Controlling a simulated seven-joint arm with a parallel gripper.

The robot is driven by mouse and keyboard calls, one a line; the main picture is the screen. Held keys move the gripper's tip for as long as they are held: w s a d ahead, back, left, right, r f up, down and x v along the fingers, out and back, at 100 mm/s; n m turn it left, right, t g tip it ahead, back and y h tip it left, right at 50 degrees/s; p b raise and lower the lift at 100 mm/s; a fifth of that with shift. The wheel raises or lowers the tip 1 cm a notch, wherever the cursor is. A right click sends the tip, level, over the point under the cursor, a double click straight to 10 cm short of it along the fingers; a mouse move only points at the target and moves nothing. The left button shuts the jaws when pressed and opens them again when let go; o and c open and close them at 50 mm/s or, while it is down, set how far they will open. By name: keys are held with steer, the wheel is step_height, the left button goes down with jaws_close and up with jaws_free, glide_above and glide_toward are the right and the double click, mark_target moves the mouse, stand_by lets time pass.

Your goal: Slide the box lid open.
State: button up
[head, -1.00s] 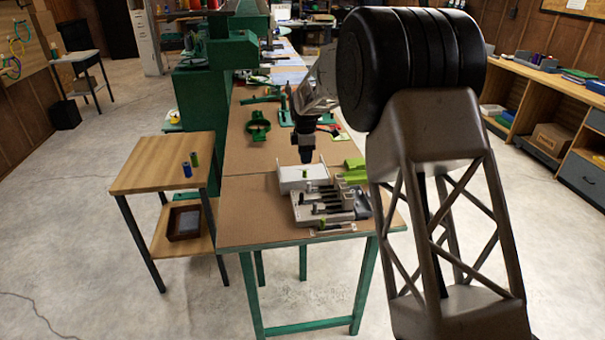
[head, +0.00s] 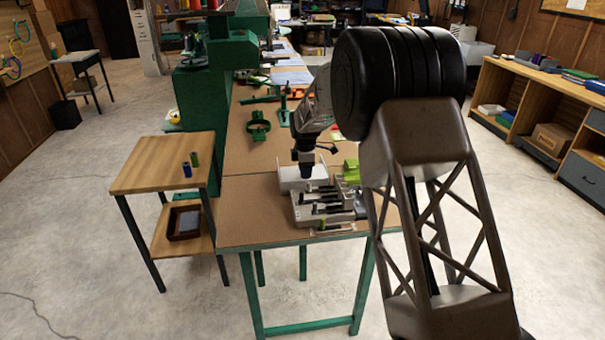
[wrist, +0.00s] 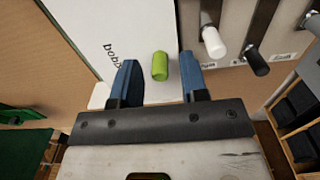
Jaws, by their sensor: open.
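The box lid (wrist: 92,33) is a white panel with black lettering that starts "bobb", seen in the wrist view. A short green knob (wrist: 160,66) stands on it. My gripper (wrist: 158,63) is open, with one blue finger on each side of the knob. The fingers look apart from the knob, and I cannot tell how high they are above the lid. In the head view the white box (head: 288,183) sits on the bench, with my gripper (head: 305,172) over it and hiding the knob.
A grey rack (head: 330,215) with black and white handles stands just in front of the box. Light green parts (head: 352,172) lie to the right. Green clamps (head: 258,127) lie farther back on the brown bench (head: 245,200). The bench's left part is clear.

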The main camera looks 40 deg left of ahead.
steer(key=c, duration=0.7)
steer(key=shift+c, duration=0.2)
steer(key=shift+w+a, duration=3.35)
steer(key=shift+a, duration=0.05)
steer(key=o, duration=0.8)
steer(key=shift+r, duration=3)
